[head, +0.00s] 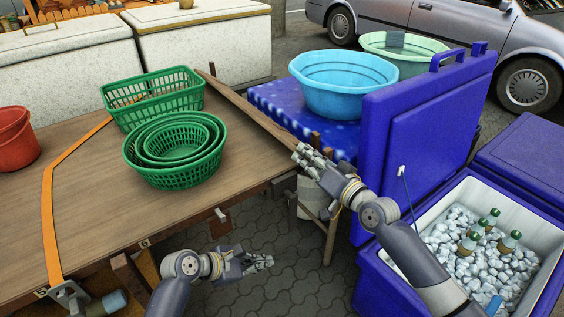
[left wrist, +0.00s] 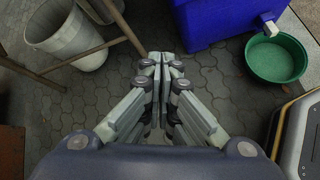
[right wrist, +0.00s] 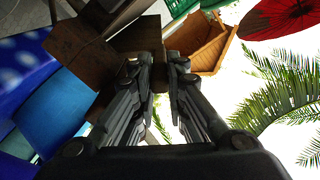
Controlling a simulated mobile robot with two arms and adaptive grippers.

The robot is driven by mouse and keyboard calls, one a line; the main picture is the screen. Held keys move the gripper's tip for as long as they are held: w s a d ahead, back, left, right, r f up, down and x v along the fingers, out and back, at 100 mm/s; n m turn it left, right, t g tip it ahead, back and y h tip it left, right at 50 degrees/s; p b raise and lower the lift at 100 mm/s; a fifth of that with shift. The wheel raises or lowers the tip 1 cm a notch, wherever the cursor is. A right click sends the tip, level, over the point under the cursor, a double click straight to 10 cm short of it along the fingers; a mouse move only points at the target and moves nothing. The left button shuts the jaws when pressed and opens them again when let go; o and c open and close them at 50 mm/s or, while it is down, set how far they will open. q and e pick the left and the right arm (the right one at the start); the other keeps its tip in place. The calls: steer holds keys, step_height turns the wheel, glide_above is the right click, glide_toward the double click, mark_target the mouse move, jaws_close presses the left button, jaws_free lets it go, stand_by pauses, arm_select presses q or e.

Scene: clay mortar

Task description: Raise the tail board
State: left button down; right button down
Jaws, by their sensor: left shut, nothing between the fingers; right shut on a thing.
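The tail board (head: 255,116) is a long brown wooden board along the right end of the wooden bed (head: 95,205). It stands up at a slant, its near end by my right gripper. My right gripper (head: 301,153) is shut on the near part of the board; in the right wrist view, dark brown wood (right wrist: 140,36) shows at the fingertips (right wrist: 158,58). My left gripper (head: 262,262) is shut and empty, low over the paving beside the bed's near edge. The left wrist view shows its closed fingertips (left wrist: 161,58) with only paving below. The board's hinge side is hidden.
Green baskets (head: 175,152), a red bucket (head: 16,135) and an orange strap (head: 52,190) are on the bed. Right of the board stand a blue table (head: 275,105) with basins and an open blue cooler (head: 425,120) of ice and bottles. A pale bucket (left wrist: 68,36) stands on the paving.

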arm_select(q)
steer(key=w+d+r+n+h, duration=0.1)
steer(key=d+r+n+h, duration=0.1)
steer(key=r, duration=0.5)
steer(key=w+d+r+n+h, duration=0.1)
steer(key=w+d+r+n, duration=0.15)
steer(key=r, duration=0.35)
arm_select(e)
steer(key=shift+r, duration=0.1)
arm_select(q)
steer(key=w+a+r+t, duration=0.2)
steer(key=w+a+r, duration=0.5)
steer(key=r, duration=0.4)
steer(key=x, duration=1)
steer(key=shift+w+d+r, duration=0.2)
steer(key=shift+w+r, duration=0.05)
steer(key=shift+w, duration=0.3)
steer(key=shift+r, duration=0.1)
